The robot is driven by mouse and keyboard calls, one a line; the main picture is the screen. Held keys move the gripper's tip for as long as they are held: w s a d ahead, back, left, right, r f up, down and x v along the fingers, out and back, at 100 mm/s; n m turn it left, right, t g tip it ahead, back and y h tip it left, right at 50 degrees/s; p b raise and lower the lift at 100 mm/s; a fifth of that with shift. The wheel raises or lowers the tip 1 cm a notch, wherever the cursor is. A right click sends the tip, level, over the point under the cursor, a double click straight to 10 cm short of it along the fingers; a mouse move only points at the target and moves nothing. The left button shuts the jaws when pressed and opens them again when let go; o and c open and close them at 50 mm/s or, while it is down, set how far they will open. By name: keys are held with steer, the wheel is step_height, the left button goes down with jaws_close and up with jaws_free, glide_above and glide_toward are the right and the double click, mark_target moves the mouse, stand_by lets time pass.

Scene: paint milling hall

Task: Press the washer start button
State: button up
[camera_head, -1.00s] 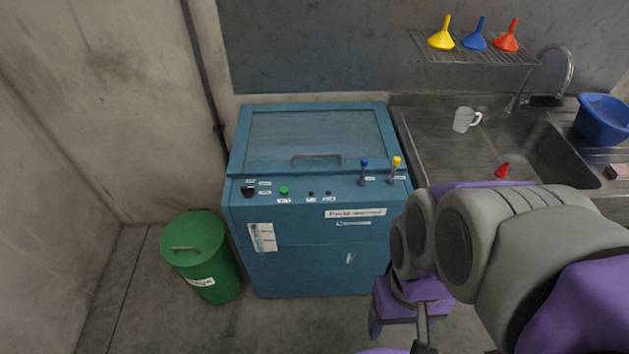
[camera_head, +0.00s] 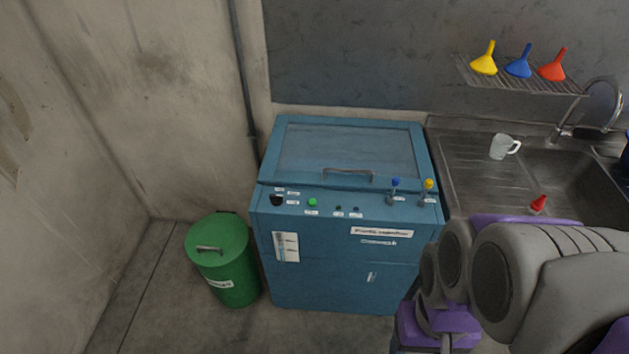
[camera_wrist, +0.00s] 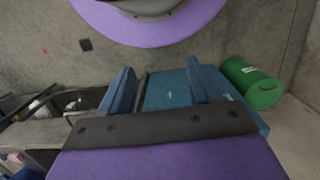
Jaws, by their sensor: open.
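The washer is a blue cabinet (camera_head: 330,270) with a closed lid (camera_head: 345,150) and a bar handle. On its sloped front panel sit a black knob (camera_head: 276,200), a green button (camera_head: 312,202) and two small dark buttons (camera_head: 347,209). Two levers stand at the panel's right, one blue-topped (camera_head: 394,187) and one yellow-topped (camera_head: 428,188). The panel labels are too small to read. My gripper (camera_wrist: 158,82) is open and empty in the wrist view, with the washer's blue side beyond its fingers. The panel's buttons do not show in that view.
A green lidded bin (camera_head: 220,262) stands on the floor left of the washer. A steel sink (camera_head: 470,165) adjoins on the right, with a mug (camera_head: 503,146) and a red funnel (camera_head: 538,204). A rack above holds three funnels (camera_head: 519,67). Floor left of the bin is clear.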

jaws_close()
stand_by(0.4)
stand_by(1.0)
